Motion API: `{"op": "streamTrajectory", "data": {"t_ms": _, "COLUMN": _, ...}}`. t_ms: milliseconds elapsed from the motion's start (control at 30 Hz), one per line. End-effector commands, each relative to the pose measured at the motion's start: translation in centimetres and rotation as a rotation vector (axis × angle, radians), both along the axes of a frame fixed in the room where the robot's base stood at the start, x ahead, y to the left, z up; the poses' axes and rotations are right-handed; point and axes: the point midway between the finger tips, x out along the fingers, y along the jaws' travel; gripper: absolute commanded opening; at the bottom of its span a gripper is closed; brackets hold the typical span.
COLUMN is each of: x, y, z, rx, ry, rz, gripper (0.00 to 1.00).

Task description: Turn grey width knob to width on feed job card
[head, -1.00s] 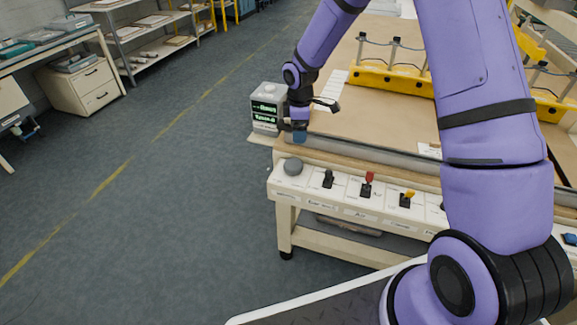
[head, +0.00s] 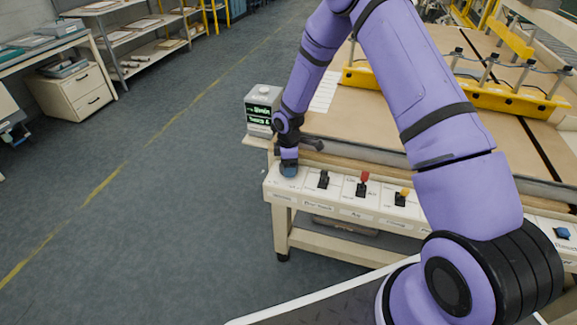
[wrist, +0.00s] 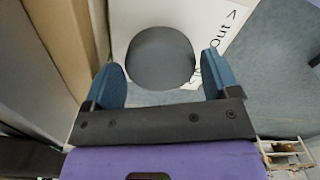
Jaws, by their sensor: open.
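The grey width knob (wrist: 160,57) shows in the wrist view as a dark round cap on a white panel, with "Out" and an arrow printed to its right. My gripper (head: 289,169) is open, its two blue fingers on either side of the knob in the wrist view. I cannot tell whether the fingers touch it. In the head view my gripper hides the knob at the left end of the control panel (head: 338,203). A white sheet (head: 325,91) lies on the table; I cannot tell whether it is the feed job card, and its print is too small to read.
A display box (head: 262,111) with green text stands behind the panel's left end. Black, red (head: 364,177) and yellow (head: 404,192) levers line the panel to the right of my gripper. Yellow rail fixtures (head: 470,93) sit on the table. The floor at left is clear.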

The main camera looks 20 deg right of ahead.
Motion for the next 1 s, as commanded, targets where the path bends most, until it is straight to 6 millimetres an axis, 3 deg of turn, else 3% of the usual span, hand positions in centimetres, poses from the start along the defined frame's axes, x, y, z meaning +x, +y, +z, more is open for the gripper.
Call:
{"op": "streamTrajectory", "data": {"t_ms": 133, "x": 0.01, "y": 0.03, "z": -0.94, "rx": 0.000, "ry": -0.001, "rz": 0.000, "gripper": 0.82}}
{"op": "streamTrajectory", "data": {"t_ms": 433, "x": 0.02, "y": 0.00, "z": -1.09, "rx": 0.000, "ry": -0.001, "rz": 0.000, "gripper": 0.82}}
{"op": "streamTrajectory", "data": {"t_ms": 600, "x": 0.02, "y": 0.00, "z": -1.08, "rx": 0.000, "ry": -0.001, "rz": -0.001, "gripper": 0.48}}
{"op": "streamTrajectory", "data": {"t_ms": 1000, "x": 0.03, "y": -0.05, "z": -1.07, "rx": 0.000, "ry": -0.001, "rz": -0.065, "gripper": 0.48}}
